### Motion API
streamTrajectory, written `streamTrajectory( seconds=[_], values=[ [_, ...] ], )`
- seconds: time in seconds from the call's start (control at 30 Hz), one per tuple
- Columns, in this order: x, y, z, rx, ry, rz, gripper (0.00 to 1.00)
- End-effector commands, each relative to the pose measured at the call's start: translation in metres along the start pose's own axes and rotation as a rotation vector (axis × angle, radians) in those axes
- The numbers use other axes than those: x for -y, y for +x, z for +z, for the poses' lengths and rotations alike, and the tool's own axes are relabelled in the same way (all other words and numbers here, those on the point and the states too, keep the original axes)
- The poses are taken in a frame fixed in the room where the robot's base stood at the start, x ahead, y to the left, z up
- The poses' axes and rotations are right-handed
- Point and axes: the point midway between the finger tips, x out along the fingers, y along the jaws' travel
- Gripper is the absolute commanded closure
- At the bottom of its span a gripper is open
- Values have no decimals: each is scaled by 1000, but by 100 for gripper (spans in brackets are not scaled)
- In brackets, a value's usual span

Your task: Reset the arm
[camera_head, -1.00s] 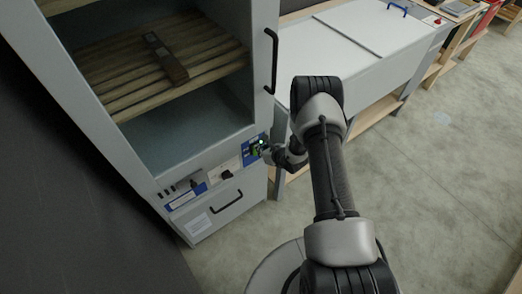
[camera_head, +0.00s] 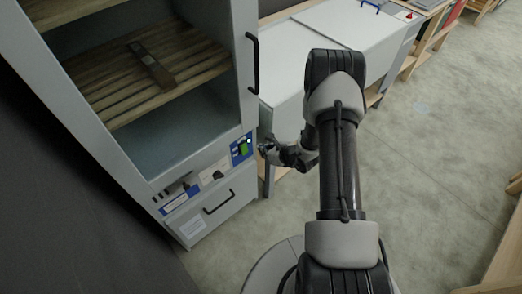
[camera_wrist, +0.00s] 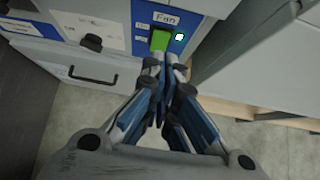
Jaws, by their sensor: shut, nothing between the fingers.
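My arm reaches up the middle of the head view and bends left toward the grey cabinet (camera_head: 125,165). My gripper (camera_head: 264,148) is small in that view, just right of the cabinet's blue control panel (camera_head: 241,148). In the wrist view my gripper (camera_wrist: 168,62) is shut and empty, its fingertips together. They appear just below a green switch (camera_wrist: 160,40) on the panel marked "Fan", beside a lit white lamp (camera_wrist: 179,37). Whether the fingertips touch the panel cannot be told.
The cabinet has wooden slatted shelves (camera_head: 190,65) with a brown bar (camera_head: 151,66), a black door handle (camera_head: 252,62) and a lower drawer (camera_head: 215,205). A white bench (camera_head: 330,35) stands behind my arm. Open floor (camera_head: 430,160) lies to the right.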

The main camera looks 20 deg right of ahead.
Motion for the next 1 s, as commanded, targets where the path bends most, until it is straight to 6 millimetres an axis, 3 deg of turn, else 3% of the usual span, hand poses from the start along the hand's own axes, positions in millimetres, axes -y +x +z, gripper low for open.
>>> streamTrajectory(
  seconds=[0.57,0.67,0.77,0.9,1.0],
  values=[
    [-1,-1,4,5,-9,4,100],
    [-8,-8,28,31,-69,34,100],
    [-28,-25,76,82,-207,106,100],
    [-81,-73,153,167,-505,251,100],
    [-122,-114,190,212,-733,351,100]
  ],
)
